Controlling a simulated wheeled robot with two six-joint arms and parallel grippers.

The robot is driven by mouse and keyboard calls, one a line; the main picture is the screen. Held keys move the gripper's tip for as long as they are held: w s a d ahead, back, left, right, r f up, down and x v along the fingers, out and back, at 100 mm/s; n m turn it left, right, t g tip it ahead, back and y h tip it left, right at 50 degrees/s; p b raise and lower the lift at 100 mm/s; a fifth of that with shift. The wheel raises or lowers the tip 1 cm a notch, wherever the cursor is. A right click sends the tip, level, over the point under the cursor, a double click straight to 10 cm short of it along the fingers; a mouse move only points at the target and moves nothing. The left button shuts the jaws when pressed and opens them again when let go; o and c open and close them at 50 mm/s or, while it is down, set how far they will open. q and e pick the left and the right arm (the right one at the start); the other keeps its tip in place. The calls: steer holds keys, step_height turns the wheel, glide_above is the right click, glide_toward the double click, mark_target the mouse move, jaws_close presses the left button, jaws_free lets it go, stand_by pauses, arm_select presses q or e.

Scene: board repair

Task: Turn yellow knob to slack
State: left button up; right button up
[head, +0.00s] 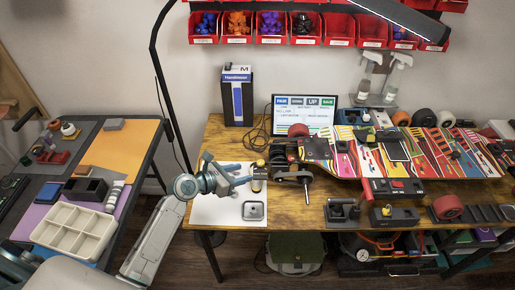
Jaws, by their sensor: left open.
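A small yellow knob (260,163) shows near the left end of the wooden workbench, on a dark upright piece beside the board clamp (285,154). My left gripper (246,175) comes in from the left over the bench edge. Its blue-grey fingers are spread apart and point right at the yellow and dark piece. The fingertips look very close to it, but I cannot tell whether they touch it. Nothing shows held between them. My right gripper is not in view.
A white sheet (212,208) and a small grey metal tray (254,211) lie near the front left. A black lamp pole (163,85) stands left.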

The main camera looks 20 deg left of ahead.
mark_target(260, 163)
arm_select(q)
steer(key=shift+n+t+y, duration=0.4)
steer(key=shift+y, duration=0.4)
steer(key=x, duration=0.3)
steer(key=p+x, duration=0.1)
steer(key=x, duration=0.5)
steer(key=shift+w+a+p, duration=0.25)
steer(key=shift+w+p, duration=0.15)
steer(key=shift+w, duration=0.2)
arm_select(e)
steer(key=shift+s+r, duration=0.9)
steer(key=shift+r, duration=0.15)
arm_select(q)
steer(key=c, duration=1)
